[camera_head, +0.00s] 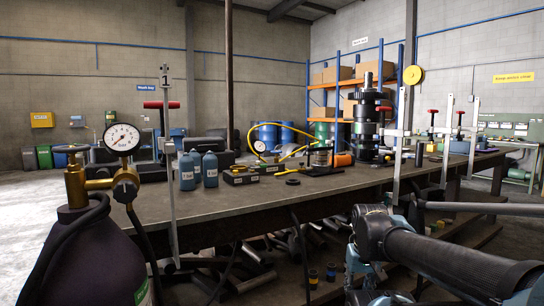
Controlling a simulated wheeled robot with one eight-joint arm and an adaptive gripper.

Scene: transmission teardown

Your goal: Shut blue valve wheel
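A small valve wheel (72,148), dark with a bluish tint, sits on top of a brass valve (76,188) at the left. It is seen nearly edge-on, so how far it is turned cannot be told. The valve tops a dark purple gas cylinder (95,262). A round white-faced pressure gauge (122,138) stands just right of the wheel, on the same brass fitting. My arm shows at the lower right, well apart from the wheel. I cannot make out my gripper's fingers in this view.
A long workbench (250,200) fills the middle. Blue bottles (210,169) and a tall stack of dark gear parts (366,125) stand on it. A black hose (60,245) hangs around the cylinder. An upright metal clamp (168,170) stands right of the gauge. Open floor shows left of the cylinder.

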